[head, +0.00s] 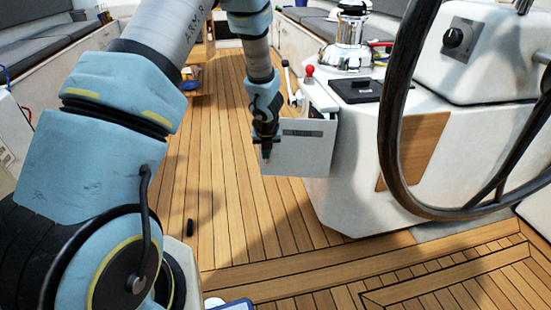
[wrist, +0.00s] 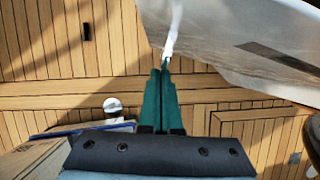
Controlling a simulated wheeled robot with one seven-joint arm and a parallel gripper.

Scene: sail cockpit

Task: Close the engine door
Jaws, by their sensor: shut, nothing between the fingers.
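The engine door (head: 310,155) is a pale flat panel with a grey strip. It stands open, swung out to the left from the white console (head: 365,185). My gripper (head: 266,152) points down at the door's left free edge. In the wrist view, the green fingers of my gripper (wrist: 164,70) are shut together with nothing between them. Their tips are at the near end of the white door edge, and the door (wrist: 225,30) fills the upper right. I cannot tell whether the tips touch it. The inside behind the door is mostly hidden.
A steering wheel (head: 392,130) stands at the right. A red-knobbed lever (head: 309,72) and a chrome winch (head: 346,50) are on the console. A small black object (head: 189,228) lies on the wooden deck. The deck (head: 225,130) left of the door is clear.

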